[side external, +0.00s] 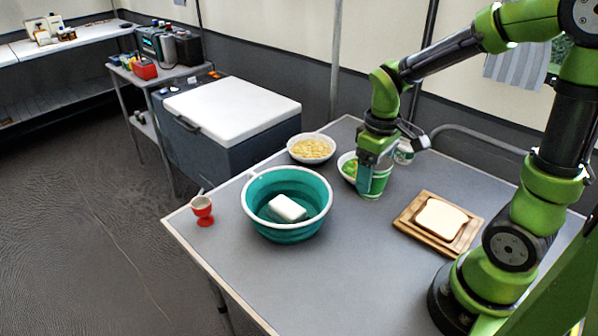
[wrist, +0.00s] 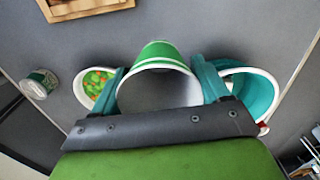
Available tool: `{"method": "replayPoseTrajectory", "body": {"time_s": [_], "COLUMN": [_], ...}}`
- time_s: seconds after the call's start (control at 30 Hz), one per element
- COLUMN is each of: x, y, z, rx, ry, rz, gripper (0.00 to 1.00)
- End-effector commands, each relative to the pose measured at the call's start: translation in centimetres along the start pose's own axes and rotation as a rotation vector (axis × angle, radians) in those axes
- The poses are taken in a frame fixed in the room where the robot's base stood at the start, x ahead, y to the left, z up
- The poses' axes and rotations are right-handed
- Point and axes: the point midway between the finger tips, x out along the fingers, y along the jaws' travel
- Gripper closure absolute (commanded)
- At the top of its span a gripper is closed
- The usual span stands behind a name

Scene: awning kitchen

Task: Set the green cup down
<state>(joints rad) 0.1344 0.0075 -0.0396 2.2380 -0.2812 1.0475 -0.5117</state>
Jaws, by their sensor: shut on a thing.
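The green cup (side external: 376,182) is at the back middle of the grey table in the side external view. It has a white band. My gripper (side external: 374,165) is shut on it from above. In the wrist view the cup (wrist: 160,55) sits between the two teal fingers of my gripper (wrist: 160,92), its wide white-rimmed mouth facing the camera. The cup looks upright. I cannot tell whether its base touches the table or is slightly above it.
A teal basin (side external: 288,232) holding a white block (side external: 287,208) stands left of the cup. A bowl of green and orange food (side external: 347,167) is close behind. A pale food bowl (side external: 312,149), a can (side external: 404,152), a bread board (side external: 408,224) and a red egg cup (side external: 202,210) stand around. The front table is clear.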

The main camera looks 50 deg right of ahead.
Motion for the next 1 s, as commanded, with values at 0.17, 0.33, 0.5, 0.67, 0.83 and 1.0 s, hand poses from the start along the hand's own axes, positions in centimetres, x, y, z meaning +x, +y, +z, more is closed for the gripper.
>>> {"method": "replayPoseTrajectory", "body": {"time_s": [0.17,0.33,0.5,0.67,0.83,1.0], "x": [-2.7,-5.1,-5.7,-5.6,-5.6,-5.6], "y": [0.0,0.0,-1.9,-5.0,-9.7,-15.0], "z": [-0.1,-0.1,-0.6,-1.3,-1.7,-1.3], "rx": [0.0,0.0,-0.131,-0.346,-0.666,-1.022], "ry": [0.005,0.004,-0.002,-0.002,-0.003,-0.003], "rz": [0.001,0.001,0.001,0.004,0.005,0.004], "gripper": [0.42,0.42,0.42,0.42,0.42,0.42]}}
